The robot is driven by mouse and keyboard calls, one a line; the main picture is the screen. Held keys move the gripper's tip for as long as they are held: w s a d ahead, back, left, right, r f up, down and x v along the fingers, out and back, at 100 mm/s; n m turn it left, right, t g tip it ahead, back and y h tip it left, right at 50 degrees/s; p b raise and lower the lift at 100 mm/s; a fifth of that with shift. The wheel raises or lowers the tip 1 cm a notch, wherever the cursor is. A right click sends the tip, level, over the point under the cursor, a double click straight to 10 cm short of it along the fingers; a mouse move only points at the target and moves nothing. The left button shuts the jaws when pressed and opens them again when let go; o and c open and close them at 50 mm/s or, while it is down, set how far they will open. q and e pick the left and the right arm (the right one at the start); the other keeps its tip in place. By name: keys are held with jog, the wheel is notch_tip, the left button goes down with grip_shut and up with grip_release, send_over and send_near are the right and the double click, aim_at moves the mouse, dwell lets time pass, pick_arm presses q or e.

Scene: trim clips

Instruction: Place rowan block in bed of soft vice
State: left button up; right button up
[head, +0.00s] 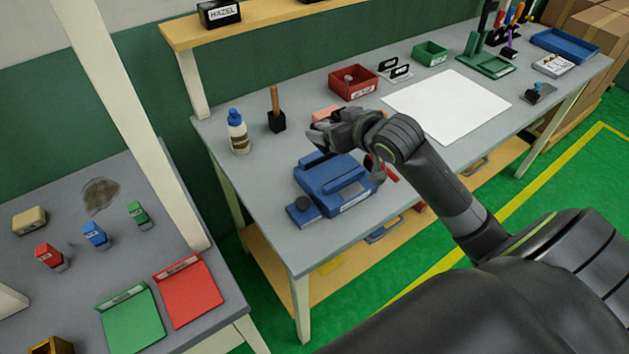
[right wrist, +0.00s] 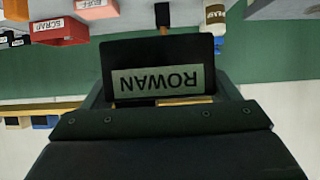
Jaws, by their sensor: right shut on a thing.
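My right gripper (head: 322,132) is shut on the rowan block (right wrist: 162,65), a black block with a pale label reading ROWAN. The label appears upside down in the right wrist view, where the block sits between the fingers (right wrist: 160,100). In the head view the gripper hides most or all of the block. The blue vice (head: 325,173) stands on the grey bench, and the gripper is above its far side, apart from it as far as I can tell. My left gripper is not in view.
A white and blue bottle (head: 238,135), a black block with a wooden handle (head: 276,118) and a red bin (head: 353,87) stand behind the vice. A hazel block (head: 219,14) is on the shelf. A white sheet (head: 447,105) lies to the right.

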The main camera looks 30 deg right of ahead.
jog(key=f, duration=0.5)
jog(key=shift+d+f, duration=0.25)
jog(key=shift+f, duration=0.15)
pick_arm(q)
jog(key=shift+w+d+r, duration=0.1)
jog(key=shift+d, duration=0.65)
pick_arm(e)
jog(key=shift+f, duration=2.15)
jog(key=shift+a, duration=0.1)
jog(key=shift+f, duration=0.15)
jog(key=o, duration=1)
